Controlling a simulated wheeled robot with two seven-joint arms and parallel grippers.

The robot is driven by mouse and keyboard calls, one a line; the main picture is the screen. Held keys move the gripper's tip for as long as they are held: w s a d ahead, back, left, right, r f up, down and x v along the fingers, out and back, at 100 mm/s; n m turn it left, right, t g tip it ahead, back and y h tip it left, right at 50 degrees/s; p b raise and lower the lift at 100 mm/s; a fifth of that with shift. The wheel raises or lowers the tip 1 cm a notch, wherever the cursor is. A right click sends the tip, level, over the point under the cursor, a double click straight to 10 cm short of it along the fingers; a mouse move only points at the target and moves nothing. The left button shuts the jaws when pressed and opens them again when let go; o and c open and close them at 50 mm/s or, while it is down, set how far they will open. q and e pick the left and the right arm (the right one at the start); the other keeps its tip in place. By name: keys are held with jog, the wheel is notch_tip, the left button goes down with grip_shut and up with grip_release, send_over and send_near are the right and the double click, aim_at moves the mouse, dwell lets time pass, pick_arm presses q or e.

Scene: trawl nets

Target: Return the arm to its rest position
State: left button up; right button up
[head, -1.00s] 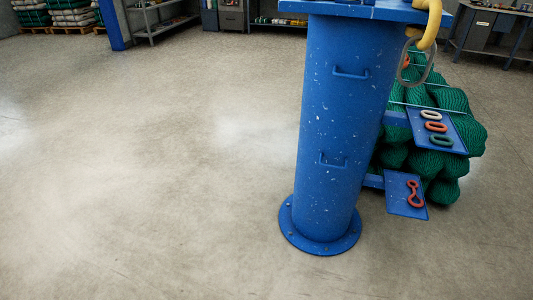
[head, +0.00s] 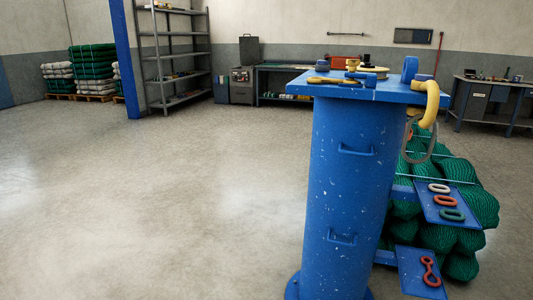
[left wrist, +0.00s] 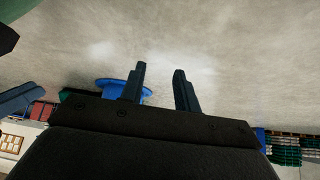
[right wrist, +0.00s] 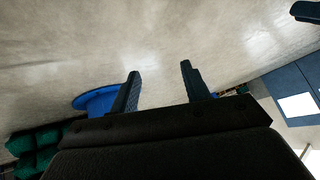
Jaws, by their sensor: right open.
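My left gripper (left wrist: 159,75) is open and empty in the left wrist view, with bare floor beyond its fingers. My right gripper (right wrist: 160,75) is also open and empty in the right wrist view, above bare floor. Neither gripper nor arm shows in the head view. A blue pedestal (head: 350,190) stands right of centre in the head view. Its round base shows beside the fingers in the left wrist view (left wrist: 108,85) and in the right wrist view (right wrist: 95,98), apart from them.
The pedestal's top (head: 360,92) carries tools and a yellow hook (head: 430,100). Green nets (head: 425,235) lie behind it, with blue shelves holding links (head: 441,200) and a red shackle (head: 430,270). Grey shelving (head: 175,60) stands at the back. The floor (head: 150,200) at left is clear.

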pick_arm(q)
jog(key=w+d+r+n+h, duration=0.1)
jog(key=w+d+r+n, duration=0.15)
jog(key=d, duration=1.25)
jog(key=s+a+r+g+p, duration=0.1)
jog(key=r+p, duration=0.5)
jog(key=r, duration=0.8)
jog(key=s+a+r+g+y+p, duration=0.1)
jog(key=a+r+p, duration=0.3)
jog(key=r, duration=1)
jog(key=s+a+r+g+y+p, duration=0.1)
jog(key=a+r+g+p, duration=0.1)
jog(key=r+p, duration=0.6)
jog(key=w+v, duration=0.1)
jog(key=v, duration=0.5)
jog(key=shift+a+r, duration=0.25)
jog(key=shift+r, duration=0.2)
pick_arm(e)
jog(key=s+d+r+g+h, duration=0.1)
jog(key=d+r, duration=0.3)
jog(key=r, duration=1.7)
jog(key=s+d+r+g+h, duration=0.1)
jog(key=d+r+g, duration=0.3)
jog(key=r, duration=1.7)
jog(key=shift+s+r, duration=0.3)
jog(key=shift+r, duration=0.1)
pick_arm(q)
jog(key=shift+s, duration=0.1)
